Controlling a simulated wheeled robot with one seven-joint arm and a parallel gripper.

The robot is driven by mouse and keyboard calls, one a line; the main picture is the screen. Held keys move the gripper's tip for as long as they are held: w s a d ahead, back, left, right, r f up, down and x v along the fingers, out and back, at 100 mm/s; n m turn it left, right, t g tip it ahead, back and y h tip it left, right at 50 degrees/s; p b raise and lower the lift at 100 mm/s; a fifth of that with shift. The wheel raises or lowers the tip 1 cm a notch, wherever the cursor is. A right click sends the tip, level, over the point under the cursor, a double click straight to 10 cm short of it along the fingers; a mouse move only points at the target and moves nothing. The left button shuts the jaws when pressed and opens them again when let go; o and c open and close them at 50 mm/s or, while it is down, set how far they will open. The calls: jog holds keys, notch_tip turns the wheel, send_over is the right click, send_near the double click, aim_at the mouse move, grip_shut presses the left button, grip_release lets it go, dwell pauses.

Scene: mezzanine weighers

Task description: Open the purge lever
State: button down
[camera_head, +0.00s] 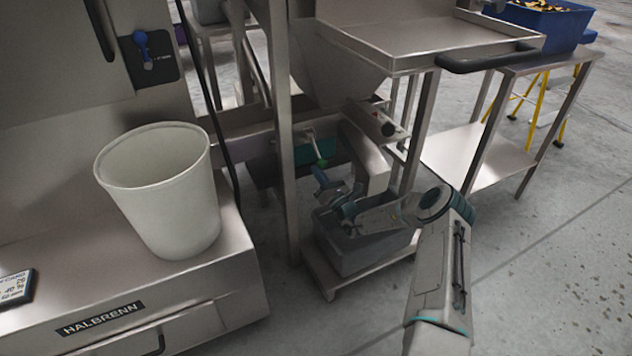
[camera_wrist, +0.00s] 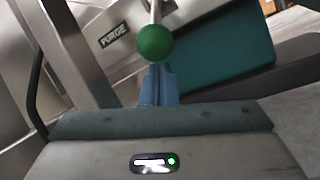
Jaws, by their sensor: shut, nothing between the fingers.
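The purge lever is a thin metal rod with a green ball knob (camera_wrist: 155,43). In the wrist view it hangs in front of a plate marked PURGE (camera_wrist: 113,35). In the head view the green knob (camera_head: 322,163) is small, below the steel hopper. My gripper (camera_wrist: 157,70) has blue fingers, shut and empty, just below the knob in the wrist view. I cannot tell whether the fingertips touch the knob. In the head view my gripper (camera_head: 321,178) is low under the hopper, above a grey bin.
The grey bin (camera_head: 352,262) sits on a low steel shelf below my wrist. A steel post (camera_head: 281,130) stands left of the lever. A teal panel (camera_wrist: 225,55) lies behind the knob. A white bucket (camera_head: 165,205) stands on the left machine. Open floor (camera_head: 540,270) lies to the right.

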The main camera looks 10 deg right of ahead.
jog(key=shift+s+d+r, duration=0.1)
jog(key=shift+r, duration=0.1)
jog(key=shift+d+r+p, duration=0.1)
jog(key=shift+r+p, duration=0.1)
jog(key=shift+p, duration=0.2)
jog(key=shift+s+r+g+p, duration=0.1)
jog(key=shift+s+g+p, duration=0.2)
jog(key=shift+p, duration=0.3)
